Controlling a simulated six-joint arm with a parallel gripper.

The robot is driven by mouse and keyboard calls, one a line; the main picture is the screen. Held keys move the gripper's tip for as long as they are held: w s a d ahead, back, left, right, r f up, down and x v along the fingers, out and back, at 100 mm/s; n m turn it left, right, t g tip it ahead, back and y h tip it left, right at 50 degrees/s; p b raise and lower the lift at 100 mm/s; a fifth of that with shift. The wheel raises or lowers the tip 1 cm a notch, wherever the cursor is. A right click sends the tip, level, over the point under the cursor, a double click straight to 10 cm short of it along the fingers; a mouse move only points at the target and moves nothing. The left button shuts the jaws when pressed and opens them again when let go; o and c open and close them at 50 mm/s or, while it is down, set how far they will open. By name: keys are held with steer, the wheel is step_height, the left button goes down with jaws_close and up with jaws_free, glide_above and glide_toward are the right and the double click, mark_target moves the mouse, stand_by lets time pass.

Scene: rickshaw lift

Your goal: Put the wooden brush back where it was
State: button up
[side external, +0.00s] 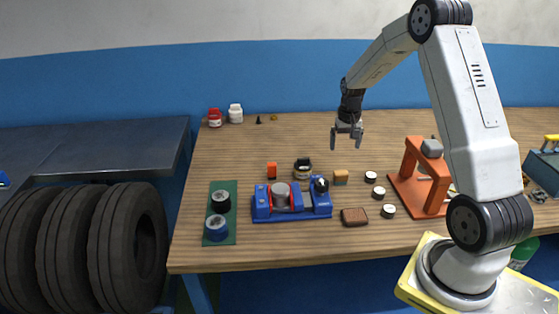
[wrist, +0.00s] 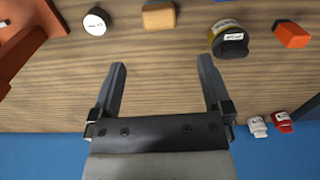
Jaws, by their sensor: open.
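My gripper (side external: 347,142) is open and empty, held above the back middle of the wooden table. In the wrist view its two fingers (wrist: 162,64) are spread with bare table between them. I cannot tell for sure which thing is the wooden brush. A brown, rounded block (side external: 354,217) lies near the table's front edge, right of the blue vise. A smaller tan block with a greyish lower part (side external: 340,177) sits farther back, below and in front of my gripper. This tan block also shows at the top of the wrist view (wrist: 159,16).
A blue vise (side external: 291,207) and a green mat (side external: 232,237) with two rolls stand left. An orange press (side external: 413,176) stands right. Several small round tins, a dark-lidded jar (side external: 302,169) and an orange block (side external: 271,170) lie around. The table's back middle is mostly clear.

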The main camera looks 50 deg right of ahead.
steer(key=s+a+r+n+t, duration=0.1)
steer(key=a+r+n, duration=0.1)
steer(key=a, duration=0.7)
steer(key=s+a+r+n, duration=0.1)
steer(key=a+n, duration=0.2)
steer(key=a, duration=0.5)
steer(key=s+a+n+t, duration=0.1)
steer(key=s+a+n, duration=0.3)
steer(key=s+a, duration=0.4)
steer(key=a, duration=0.4)
steer(key=shift+s+a+r+t, duration=0.15)
steer(key=shift+s+a+t, duration=0.05)
steer(key=shift+t, duration=0.1)
steer(key=shift+w, duration=0.15)
